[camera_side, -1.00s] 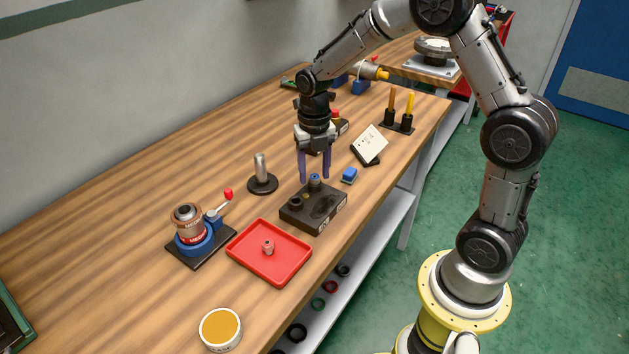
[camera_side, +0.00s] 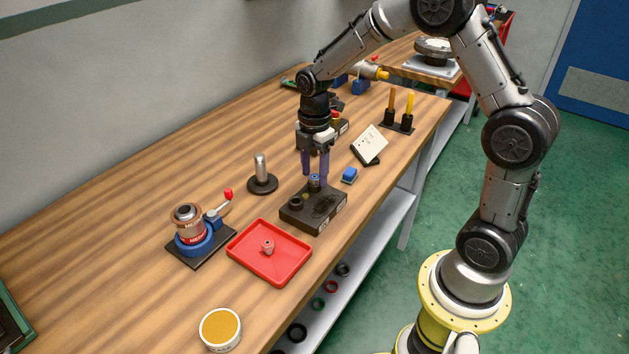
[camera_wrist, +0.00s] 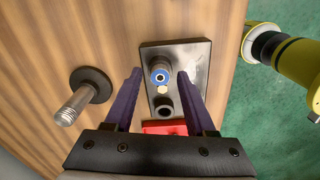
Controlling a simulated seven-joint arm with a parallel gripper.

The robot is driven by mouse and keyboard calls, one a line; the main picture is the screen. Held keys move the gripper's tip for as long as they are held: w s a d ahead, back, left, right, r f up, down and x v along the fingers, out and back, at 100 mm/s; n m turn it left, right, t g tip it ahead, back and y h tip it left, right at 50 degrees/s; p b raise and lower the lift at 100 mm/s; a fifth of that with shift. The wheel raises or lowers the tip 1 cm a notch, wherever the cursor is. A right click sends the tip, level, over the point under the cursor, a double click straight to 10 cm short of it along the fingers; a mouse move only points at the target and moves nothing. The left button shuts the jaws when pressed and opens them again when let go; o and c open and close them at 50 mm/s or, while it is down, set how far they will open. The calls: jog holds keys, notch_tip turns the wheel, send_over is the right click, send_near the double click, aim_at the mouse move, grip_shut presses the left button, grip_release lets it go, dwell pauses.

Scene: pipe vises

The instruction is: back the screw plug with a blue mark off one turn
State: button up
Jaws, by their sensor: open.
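The screw plug with a blue mark (camera_side: 314,181) stands upright in a dark block (camera_side: 326,208) on the bench. In the wrist view the plug (camera_wrist: 160,77) shows a blue ring around a dark centre. My gripper (camera_side: 315,179) points down above the block, with its two purple fingers apart. In the wrist view the open fingers (camera_wrist: 160,72) lie one on each side of the plug, with a gap on both sides. A second, black round fitting (camera_wrist: 164,106) sits beside the plug on the same block. I cannot tell how far down the fingertips reach beside the plug.
A red tray (camera_side: 285,270) with a small part lies in front of the block. A metal post on a round black base (camera_side: 262,184) stands to the left.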

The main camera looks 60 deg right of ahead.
jog(key=m, duration=0.4)
jog(key=shift+m, duration=0.4)
jog(key=m, duration=0.3)
jog(key=shift+m, duration=0.3)
jog(key=m, duration=0.3)
jog(key=shift+m, duration=0.3)
jog(key=m, duration=0.3)
jog(key=shift+m, duration=0.4)
grip_shut()
